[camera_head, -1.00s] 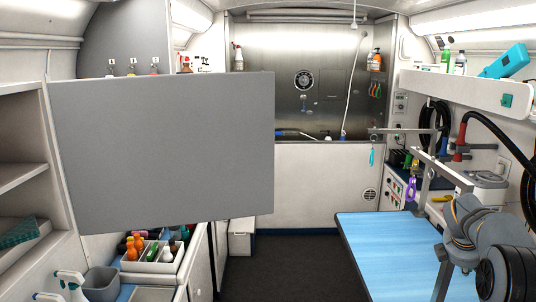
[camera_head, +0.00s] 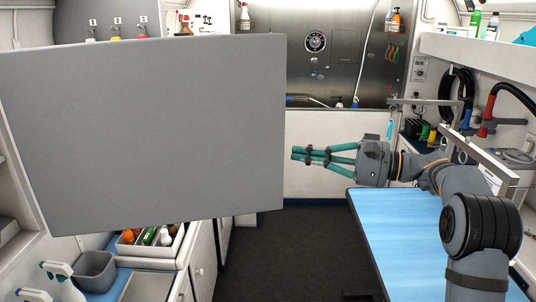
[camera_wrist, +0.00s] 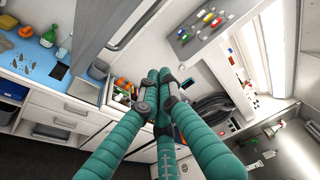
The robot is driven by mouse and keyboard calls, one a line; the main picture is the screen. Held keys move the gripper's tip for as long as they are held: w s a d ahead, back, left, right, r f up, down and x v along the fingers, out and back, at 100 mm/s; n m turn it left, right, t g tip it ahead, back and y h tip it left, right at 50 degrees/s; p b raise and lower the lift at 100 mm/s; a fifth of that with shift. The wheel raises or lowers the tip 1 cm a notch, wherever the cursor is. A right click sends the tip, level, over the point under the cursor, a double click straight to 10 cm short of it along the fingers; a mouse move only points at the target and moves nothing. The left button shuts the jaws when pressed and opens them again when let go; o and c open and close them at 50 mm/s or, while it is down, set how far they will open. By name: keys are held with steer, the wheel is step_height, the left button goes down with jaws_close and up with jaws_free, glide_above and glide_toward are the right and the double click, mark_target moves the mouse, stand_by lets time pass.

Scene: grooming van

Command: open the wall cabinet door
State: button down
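The wall cabinet door is a large plain grey panel (camera_head: 150,135) at the left of the head view. It stands swung out from the cabinet side, with its free edge toward the middle of the van. My gripper (camera_head: 295,157) has teal fingers and appears just right of the door's free edge in the picture, pointing left. I cannot tell whether it touches the door. In the wrist view the fingertips (camera_wrist: 160,76) are drawn together with nothing visible between them. I cannot pick out the door surely in the wrist view.
A blue-topped table (camera_head: 400,240) lies below my arm at the right. Under the door is a counter with a grey bin (camera_head: 96,271), a bottle caddy (camera_head: 165,242) and spray bottles (camera_head: 62,280). The dark floor (camera_head: 285,255) between is clear.

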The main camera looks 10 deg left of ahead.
steer(key=s+a+p, duration=0.3)
steer(key=a+p, duration=0.3)
steer(key=a, duration=0.1)
steer(key=shift+s+a, duration=0.15)
steer(key=shift+a, duration=0.1)
stand_by(0.3)
